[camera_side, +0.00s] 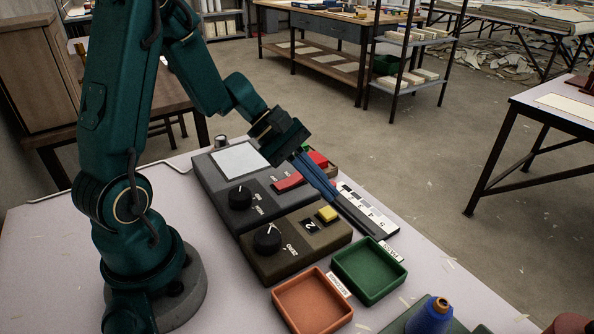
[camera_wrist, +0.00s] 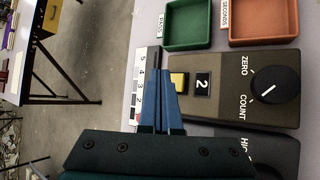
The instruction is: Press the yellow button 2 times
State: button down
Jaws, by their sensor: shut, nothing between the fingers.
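The yellow button (camera_side: 328,214) sits on the dark olive box (camera_side: 270,262), beside a small display (camera_side: 310,226) that reads 2. The button also shows in the wrist view (camera_wrist: 178,80), partly hidden by my blue fingers. My gripper (camera_side: 337,204) is shut and empty, its fingers slanting down from the upper left to the button's far edge. In the wrist view my fingertips (camera_wrist: 167,82) lie just left of and over part of the button. I cannot tell whether they touch it.
A black knob (camera_side: 267,239) marked ZERO and COUNT stands on the same box. A grey box with a red rocker (camera_side: 289,183) adjoins it. A green tray (camera_side: 369,271), an orange tray (camera_side: 312,303) and a blue spool (camera_side: 430,317) stand nearby. A numbered strip (camera_side: 362,204) lies behind.

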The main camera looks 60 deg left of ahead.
aim_at(322, 209)
jog(key=shift+r, duration=1.9)
